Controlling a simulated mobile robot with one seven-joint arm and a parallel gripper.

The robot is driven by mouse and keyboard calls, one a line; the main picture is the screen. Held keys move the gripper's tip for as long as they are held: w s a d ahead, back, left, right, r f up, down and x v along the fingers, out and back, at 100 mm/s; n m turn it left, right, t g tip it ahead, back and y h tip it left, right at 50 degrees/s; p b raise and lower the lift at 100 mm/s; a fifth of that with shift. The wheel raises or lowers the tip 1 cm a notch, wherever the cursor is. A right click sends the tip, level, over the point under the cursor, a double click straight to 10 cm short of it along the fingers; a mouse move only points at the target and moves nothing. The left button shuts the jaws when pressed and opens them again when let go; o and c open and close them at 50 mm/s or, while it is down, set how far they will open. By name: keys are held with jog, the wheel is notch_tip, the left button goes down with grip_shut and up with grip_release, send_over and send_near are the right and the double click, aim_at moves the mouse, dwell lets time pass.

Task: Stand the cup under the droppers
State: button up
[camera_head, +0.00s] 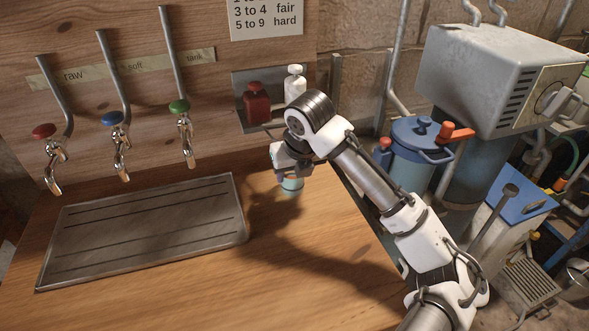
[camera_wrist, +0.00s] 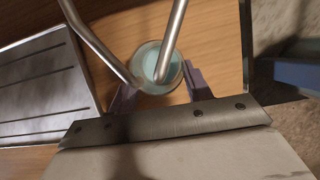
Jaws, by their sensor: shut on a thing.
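The cup (camera_wrist: 146,62) is a small round vessel with a pale teal inside. In the head view it shows as a teal band (camera_head: 291,185) under my gripper (camera_head: 290,168), low over the wooden counter. I cannot tell whether its base touches the counter. In the wrist view my gripper (camera_wrist: 156,86) has one finger on each side of the cup and is shut on it. Two thin metal tubes (camera_wrist: 98,40) cross the view, their lower ends over or near the cup. A red bottle (camera_head: 257,103) and a white bottle (camera_head: 295,84) stand in a wall recess above, perhaps the droppers.
A blue lidded vessel (camera_head: 418,150) stands beyond the counter at right. The front counter is clear.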

jog(key=shift+f, duration=0.15)
jog(key=o, duration=1.1)
jog(key=shift+r, duration=0.2)
jog(key=b+v, duration=0.1)
jog(key=v, duration=1.1)
